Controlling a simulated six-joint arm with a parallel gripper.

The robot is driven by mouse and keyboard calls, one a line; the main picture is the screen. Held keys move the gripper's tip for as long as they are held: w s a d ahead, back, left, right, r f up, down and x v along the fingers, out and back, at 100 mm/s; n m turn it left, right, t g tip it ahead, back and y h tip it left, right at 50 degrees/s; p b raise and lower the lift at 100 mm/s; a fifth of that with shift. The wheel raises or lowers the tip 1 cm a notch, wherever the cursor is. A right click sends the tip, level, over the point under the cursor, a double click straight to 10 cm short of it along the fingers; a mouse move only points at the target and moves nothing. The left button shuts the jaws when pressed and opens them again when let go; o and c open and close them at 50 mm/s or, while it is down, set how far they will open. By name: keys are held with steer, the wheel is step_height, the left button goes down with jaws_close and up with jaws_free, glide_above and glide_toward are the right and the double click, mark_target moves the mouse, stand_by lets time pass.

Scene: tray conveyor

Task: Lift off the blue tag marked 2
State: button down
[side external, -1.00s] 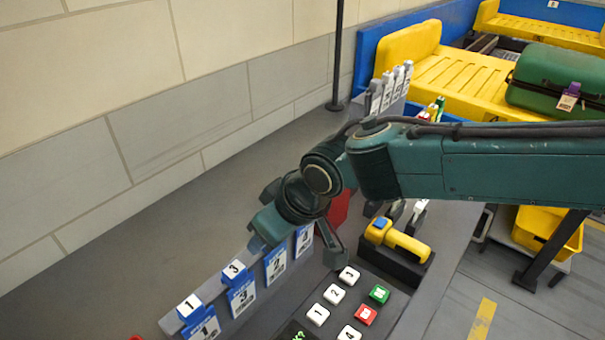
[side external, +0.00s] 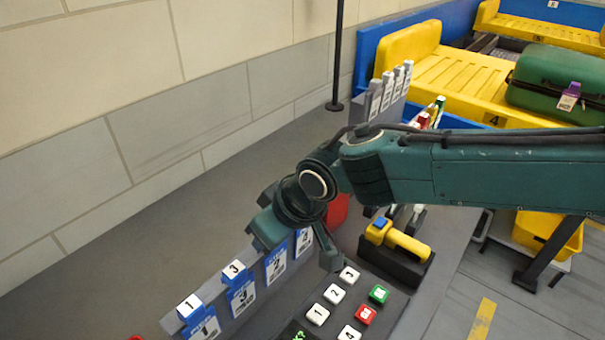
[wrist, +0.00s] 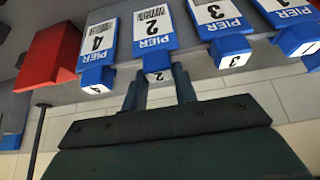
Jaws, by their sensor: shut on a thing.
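The blue tag marked 2 (wrist: 150,32) has a white barcode label and the word PIER. In the wrist view my gripper (wrist: 158,84) is shut on its top tab, one finger on each side. In the side external view this tag (side external: 275,262) stands in line with its neighbours in the grey rack, and my gripper hides its tab. The blue tag marked 4 (wrist: 98,42) is on one side of it and the blue tag marked 3 (wrist: 218,18) on the other. The blue tag marked 1 (side external: 200,320) is at the rack's near left end.
A keypad (side external: 342,305) with numbered, green and red keys lies right of the rack. A yellow-handled scanner (side external: 398,240) rests in a dark holder behind it. A red block (side external: 338,210) is close behind my gripper. Grey tags (side external: 390,90) stand farther back.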

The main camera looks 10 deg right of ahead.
steer(key=shift+r, duration=0.1)
step_height(320, 180, up, 7)
steer(key=shift+s+d+f, duration=0.15)
steer(key=shift+s+d, duration=0.1)
steer(key=shift+s, duration=0.05)
steer(key=s+d, duration=0.9)
steer(key=shift+s+d, duration=0.3)
steer(key=shift+d, duration=0.05)
stand_by(0.6)
steer(key=shift+r, duration=0.25)
stand_by(0.4)
step_height(320, 180, up, 6)
stand_by(1.3)
steer(key=shift+r, duration=0.1)
